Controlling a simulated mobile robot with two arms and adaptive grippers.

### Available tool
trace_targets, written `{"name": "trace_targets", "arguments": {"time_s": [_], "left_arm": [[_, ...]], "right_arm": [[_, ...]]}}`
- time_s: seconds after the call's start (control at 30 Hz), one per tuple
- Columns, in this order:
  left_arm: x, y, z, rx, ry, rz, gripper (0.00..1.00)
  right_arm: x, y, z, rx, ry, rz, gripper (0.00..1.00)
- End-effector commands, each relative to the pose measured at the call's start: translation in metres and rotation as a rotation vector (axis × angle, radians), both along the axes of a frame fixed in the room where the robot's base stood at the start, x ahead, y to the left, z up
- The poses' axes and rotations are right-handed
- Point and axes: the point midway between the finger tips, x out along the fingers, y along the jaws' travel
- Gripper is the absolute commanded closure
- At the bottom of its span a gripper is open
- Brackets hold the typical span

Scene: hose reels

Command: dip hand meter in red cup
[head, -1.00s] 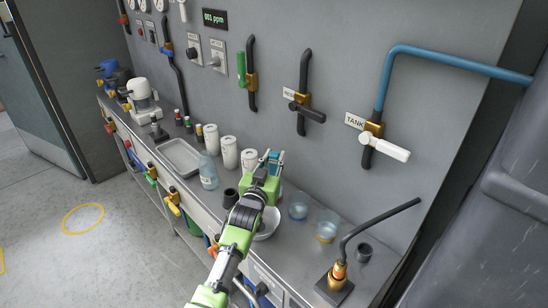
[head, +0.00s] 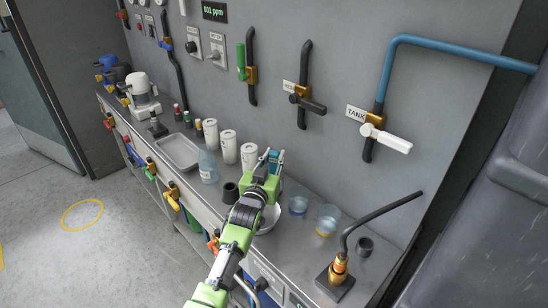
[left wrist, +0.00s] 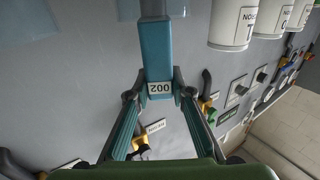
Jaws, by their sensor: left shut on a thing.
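My left gripper (head: 267,164) is shut on the teal hand meter (left wrist: 157,50), which has a white label reading 002. The meter shows only partly in the head view (head: 275,160), above the bench beside a white bowl (head: 269,217). No cup that is clearly red shows. A clear cup with a blue band (head: 298,205) and a clear cup with a yellow band (head: 327,220) stand right of the gripper. The gripper and arm hide part of the bench behind them. My right gripper is not in view.
Valves and pipes (head: 388,85) stick out from the wall panel behind.

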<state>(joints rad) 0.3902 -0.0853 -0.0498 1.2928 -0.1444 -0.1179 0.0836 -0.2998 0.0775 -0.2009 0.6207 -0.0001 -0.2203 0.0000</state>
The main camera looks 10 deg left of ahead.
Motion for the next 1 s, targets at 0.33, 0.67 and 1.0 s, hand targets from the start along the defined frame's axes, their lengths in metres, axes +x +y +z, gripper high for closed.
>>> {"name": "trace_targets", "arguments": {"time_s": [0.33, 0.67, 1.0], "left_arm": [[0.000, 0.000, 0.005, 0.000, -0.002, 0.000, 1.00], [0.000, 0.000, 0.026, 0.000, -0.001, 0.000, 1.00], [0.000, 0.000, 0.046, 0.000, -0.002, 0.000, 1.00]], "right_arm": [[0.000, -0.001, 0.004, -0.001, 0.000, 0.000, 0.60], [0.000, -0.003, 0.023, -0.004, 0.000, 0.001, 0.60], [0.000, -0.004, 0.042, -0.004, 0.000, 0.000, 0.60]]}}
